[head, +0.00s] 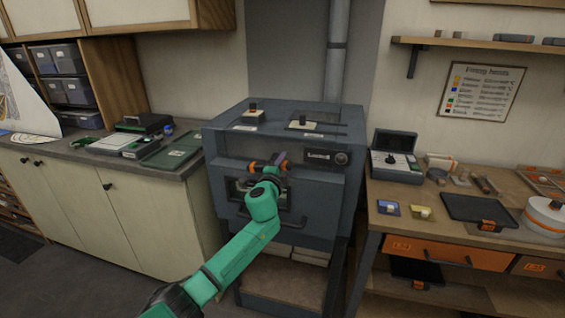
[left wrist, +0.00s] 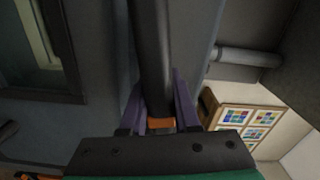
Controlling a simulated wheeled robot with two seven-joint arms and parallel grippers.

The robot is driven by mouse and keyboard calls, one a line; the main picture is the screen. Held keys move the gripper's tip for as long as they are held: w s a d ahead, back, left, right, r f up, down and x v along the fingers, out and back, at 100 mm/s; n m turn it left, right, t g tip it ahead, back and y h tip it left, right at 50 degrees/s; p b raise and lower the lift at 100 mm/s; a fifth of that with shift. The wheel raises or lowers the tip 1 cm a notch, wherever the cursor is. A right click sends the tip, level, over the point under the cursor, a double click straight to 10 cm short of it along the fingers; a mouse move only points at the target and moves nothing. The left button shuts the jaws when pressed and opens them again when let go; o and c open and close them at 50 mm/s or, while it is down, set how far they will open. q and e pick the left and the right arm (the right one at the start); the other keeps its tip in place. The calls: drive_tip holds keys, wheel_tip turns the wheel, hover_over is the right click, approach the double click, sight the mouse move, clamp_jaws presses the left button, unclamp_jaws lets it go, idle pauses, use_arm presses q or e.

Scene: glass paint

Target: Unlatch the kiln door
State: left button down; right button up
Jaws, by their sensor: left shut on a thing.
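The dark blue-grey kiln (head: 325,195) stands against the wall in the middle of the head view. Its front door has a small window (head: 240,187), partly hidden by my arm, and the window also shows at the left of the left wrist view (left wrist: 30,45). My left gripper (head: 280,160) is at the upper part of the kiln front. In the left wrist view, its purple fingers lie on either side of a dark round bar (left wrist: 152,55), shut on it. The bar looks like the latch handle; its far end is out of view. My right gripper is not in view.
A control panel (head: 327,157) with a knob sits right of my gripper. A workbench (head: 385,222) with tools and trays stands close on the right. A cabinet counter (head: 75,155) is on the left. A flue pipe (head: 338,60) rises behind the kiln.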

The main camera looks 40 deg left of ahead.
use_arm(q)
drive_tip(key=shift+f+m, duration=0.5)
drive_tip(key=shift+m, duration=0.6)
drive_tip(key=c, duration=0.6)
unclamp_jaws()
drive_tip(key=shift+c, duration=0.2)
drive_tip(key=shift+r, duration=0.1)
